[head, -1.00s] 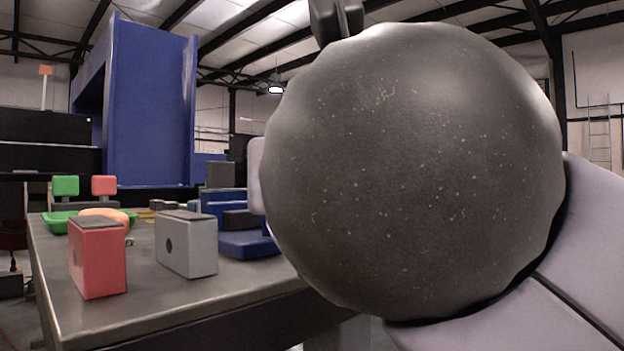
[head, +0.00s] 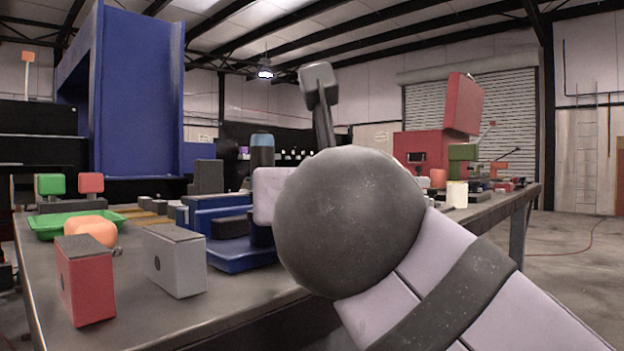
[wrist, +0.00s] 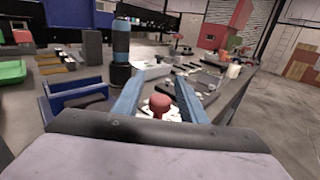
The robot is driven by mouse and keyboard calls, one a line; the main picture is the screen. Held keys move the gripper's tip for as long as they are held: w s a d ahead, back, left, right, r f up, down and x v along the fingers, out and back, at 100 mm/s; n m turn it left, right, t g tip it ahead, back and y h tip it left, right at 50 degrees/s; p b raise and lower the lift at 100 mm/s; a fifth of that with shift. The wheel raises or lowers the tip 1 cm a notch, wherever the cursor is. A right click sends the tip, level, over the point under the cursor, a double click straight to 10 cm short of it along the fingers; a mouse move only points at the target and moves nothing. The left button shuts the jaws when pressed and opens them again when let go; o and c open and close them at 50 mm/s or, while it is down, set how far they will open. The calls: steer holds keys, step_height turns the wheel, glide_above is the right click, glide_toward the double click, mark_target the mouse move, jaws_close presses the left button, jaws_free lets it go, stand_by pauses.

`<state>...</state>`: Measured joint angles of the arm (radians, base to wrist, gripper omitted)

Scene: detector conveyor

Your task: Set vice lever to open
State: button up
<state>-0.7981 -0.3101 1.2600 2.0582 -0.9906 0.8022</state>
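The blue vice (head: 238,252) stands at the near edge of the bench with a dark block between its blue walls. In the wrist view the vice (wrist: 62,108) is left of my gripper (wrist: 160,88). My gripper's two blue fingers are apart. A red ball-shaped knob (wrist: 159,103) shows between them, with pale parts around it. I cannot tell whether the knob is the vice lever or whether the fingers touch it. In the head view my arm hides the gripper, the knob and part of the vice's right side.
A red box (head: 84,280) and a grey box (head: 174,262) stand at the bench's front left. A dark cylinder with a blue band (wrist: 121,42) stands close beyond the left finger. Small parts cover the bench beyond.

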steer(key=shift+c, duration=0.7)
jaws_close()
steer(key=shift+s+h, duration=0.15)
steer(key=shift+h, duration=0.15)
steer(key=s+m+h, duration=0.1)
steer(key=h, duration=0.1)
steer(key=s+m+g+h+p, duration=0.1)
steer(key=m+h, duration=0.1)
steer(key=s+m+g+h, duration=0.1)
steer(key=m+h, duration=0.1)
steer(key=h, duration=0.1)
steer(key=shift+d, duration=0.15)
steer(key=shift+s+m+g+h+p, duration=0.5)
steer(key=shift+m+g+h, duration=0.2)
steer(key=shift+h, duration=0.25)
steer(key=shift+s+m+g+h+p, duration=0.4)
steer(key=shift+s+m+g+h, duration=0.2)
steer(key=shift+m+h, duration=0.3)
steer(key=shift+o, duration=0.7)
jaws_free()
